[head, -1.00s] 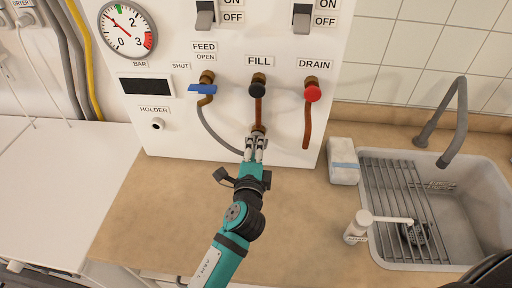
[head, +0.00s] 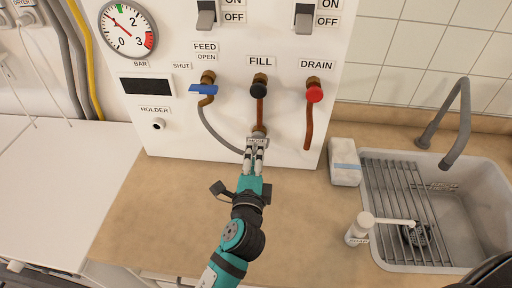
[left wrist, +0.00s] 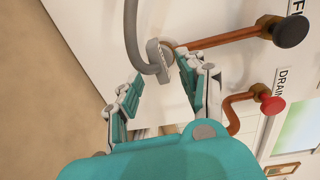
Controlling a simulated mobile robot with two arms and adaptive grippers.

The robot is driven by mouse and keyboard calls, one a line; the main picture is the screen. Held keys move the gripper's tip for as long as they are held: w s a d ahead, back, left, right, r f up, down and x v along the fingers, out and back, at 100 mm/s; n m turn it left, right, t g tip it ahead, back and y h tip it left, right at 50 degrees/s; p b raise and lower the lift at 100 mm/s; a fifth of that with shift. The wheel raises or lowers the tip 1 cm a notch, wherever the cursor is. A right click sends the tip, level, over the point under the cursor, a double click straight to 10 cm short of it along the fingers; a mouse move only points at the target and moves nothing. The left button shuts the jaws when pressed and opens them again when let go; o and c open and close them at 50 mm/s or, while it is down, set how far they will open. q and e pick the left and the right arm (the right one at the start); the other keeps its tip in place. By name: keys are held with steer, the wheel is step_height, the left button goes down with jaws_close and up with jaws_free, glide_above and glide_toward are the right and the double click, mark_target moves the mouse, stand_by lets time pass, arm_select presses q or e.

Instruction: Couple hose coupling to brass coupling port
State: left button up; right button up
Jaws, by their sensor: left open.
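The hose coupling (head: 257,141) is a grey, labelled piece on the end of the grey hose (head: 216,132). It sits directly below the brass coupling port (head: 260,129), at the lower end of the copper FILL pipe, and appears to touch it. In the left wrist view the coupling (left wrist: 158,58) meets the pipe end with no gap that I can see; whether it is locked is hidden. My left gripper (head: 254,154) is open, just below and in front of the coupling. My right gripper is not in view.
The blue FEED valve handle (head: 203,89), black FILL knob (head: 258,90) and red DRAIN knob (head: 314,95) are on the white panel. An empty holder peg (head: 158,124) is at left. A sink (head: 460,205) and white-grey block (head: 345,162) stand right. The counter (head: 160,210) is mostly clear.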

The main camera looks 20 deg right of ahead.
arm_select(q)
steer(key=shift+f+v, duration=0.15)
steer(key=shift+v, duration=0.85)
steer(key=shift+f+v, duration=0.15)
steer(key=shift+v, duration=0.85)
steer(key=shift+a, duration=0.2)
